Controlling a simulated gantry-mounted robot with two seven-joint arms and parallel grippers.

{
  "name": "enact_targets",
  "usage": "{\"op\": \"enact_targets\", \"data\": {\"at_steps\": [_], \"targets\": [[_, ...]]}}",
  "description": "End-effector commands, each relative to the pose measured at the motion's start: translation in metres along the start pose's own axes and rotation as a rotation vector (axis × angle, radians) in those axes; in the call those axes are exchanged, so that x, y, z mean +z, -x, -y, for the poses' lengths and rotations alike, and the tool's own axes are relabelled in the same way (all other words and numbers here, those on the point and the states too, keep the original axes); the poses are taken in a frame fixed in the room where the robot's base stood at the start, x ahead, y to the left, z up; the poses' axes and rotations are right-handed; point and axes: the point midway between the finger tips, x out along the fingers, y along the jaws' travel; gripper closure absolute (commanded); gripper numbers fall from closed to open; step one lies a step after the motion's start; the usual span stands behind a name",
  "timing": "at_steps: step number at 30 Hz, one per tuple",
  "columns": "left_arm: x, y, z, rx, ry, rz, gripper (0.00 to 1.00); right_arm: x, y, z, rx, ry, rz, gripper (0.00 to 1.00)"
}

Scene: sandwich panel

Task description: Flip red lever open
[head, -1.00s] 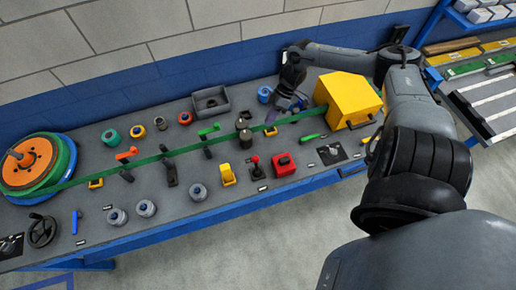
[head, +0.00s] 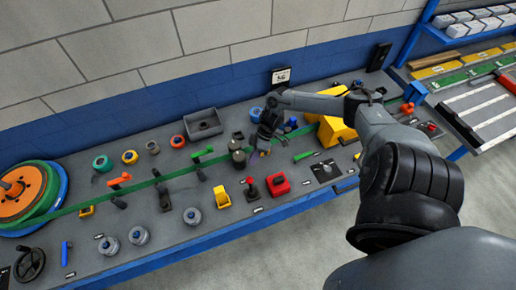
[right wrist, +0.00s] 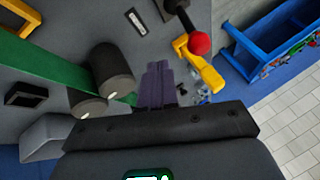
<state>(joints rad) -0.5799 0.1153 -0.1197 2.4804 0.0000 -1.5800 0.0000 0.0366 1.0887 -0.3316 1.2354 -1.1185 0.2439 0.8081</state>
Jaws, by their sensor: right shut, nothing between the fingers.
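An orange-red handled lever (head: 119,180) stands beside the green strip at the left of the bench in the head view. A separate joystick with a red ball knob (head: 250,182) stands right of centre; its red ball shows at the top right of the right wrist view (right wrist: 198,43). My right gripper (head: 263,146) is just right of the two dark cylinders (head: 238,155), far to the right of the orange-red lever. In the right wrist view its purple fingers (right wrist: 158,82) are together and empty. My left gripper is not in view.
The green strip (head: 85,203) runs from the reel (head: 25,190) towards the yellow box (head: 335,130). A green lever (head: 203,153), a yellow part (head: 222,197) and a red box (head: 278,184) stand on the bench. A grey tray (head: 203,124) is at the back.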

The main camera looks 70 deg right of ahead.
Motion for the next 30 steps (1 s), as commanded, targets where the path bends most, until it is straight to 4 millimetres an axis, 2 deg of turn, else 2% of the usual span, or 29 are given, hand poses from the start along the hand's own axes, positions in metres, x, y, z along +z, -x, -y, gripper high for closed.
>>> {"op": "enact_targets", "data": {"at_steps": [1, 3, 6, 12, 25, 30], "targets": [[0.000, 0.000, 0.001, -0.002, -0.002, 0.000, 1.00, -0.001, -0.009, 0.001, -0.002, 0.000, -0.003, 1.00], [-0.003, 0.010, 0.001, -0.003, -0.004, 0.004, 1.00, 0.000, -0.010, 0.013, -0.004, 0.001, 0.002, 1.00], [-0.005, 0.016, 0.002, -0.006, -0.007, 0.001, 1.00, 0.001, -0.018, 0.022, -0.004, 0.000, 0.001, 1.00], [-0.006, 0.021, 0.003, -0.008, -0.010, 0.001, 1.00, 0.002, -0.027, 0.031, -0.002, 0.000, 0.001, 1.00], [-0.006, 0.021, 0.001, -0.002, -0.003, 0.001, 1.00, 0.002, -0.029, 0.032, 0.000, 0.001, 0.000, 1.00], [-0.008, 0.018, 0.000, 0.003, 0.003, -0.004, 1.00, -0.011, -0.032, 0.025, 0.027, 0.019, -0.008, 1.00]]}}
